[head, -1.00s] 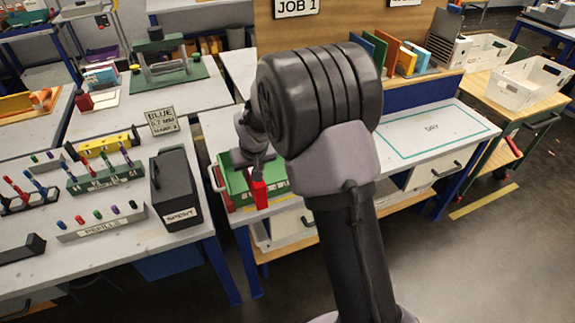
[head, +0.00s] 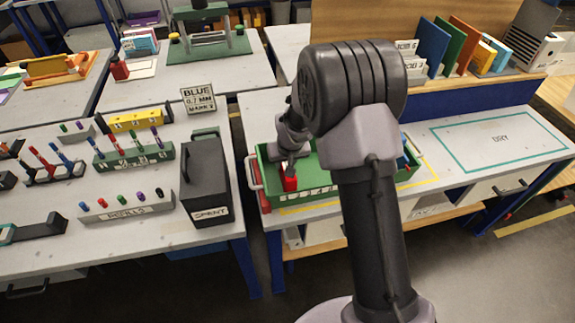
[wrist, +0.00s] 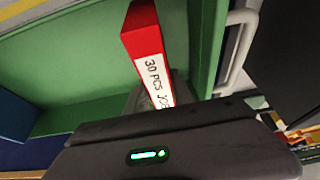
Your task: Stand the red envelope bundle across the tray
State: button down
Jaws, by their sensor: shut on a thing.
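The red envelope bundle (head: 289,183) is in my gripper (head: 290,164), at the left end of the green tray (head: 263,176). In the wrist view the bundle (wrist: 146,40) is a narrow red block with a white label reading "30 PCS JO…", its end pointing up the picture. My gripper (wrist: 160,103) is shut on it; the fingertips are mostly hidden behind the gripper body. The tray (wrist: 75,60) lies behind the bundle, its green floor and wall showing. I cannot tell whether the bundle touches the tray floor. My arm hides the tray's middle in the head view.
A blue block (head: 410,158) shows at the tray's right end. A black box marked "SPENT" (head: 205,180) stands left of the tray on the neighbouring table. The outlined "DRY" area (head: 500,140) to the right is clear. Upright coloured folders (head: 455,45) stand behind.

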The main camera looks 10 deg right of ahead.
jog(key=shift+r, duration=0.15)
jog(key=c, duration=1.1)
grip_release()
jog(key=shift+f, duration=0.2)
jog(key=shift+c, duration=0.2)
jog(key=shift+o, duration=0.3)
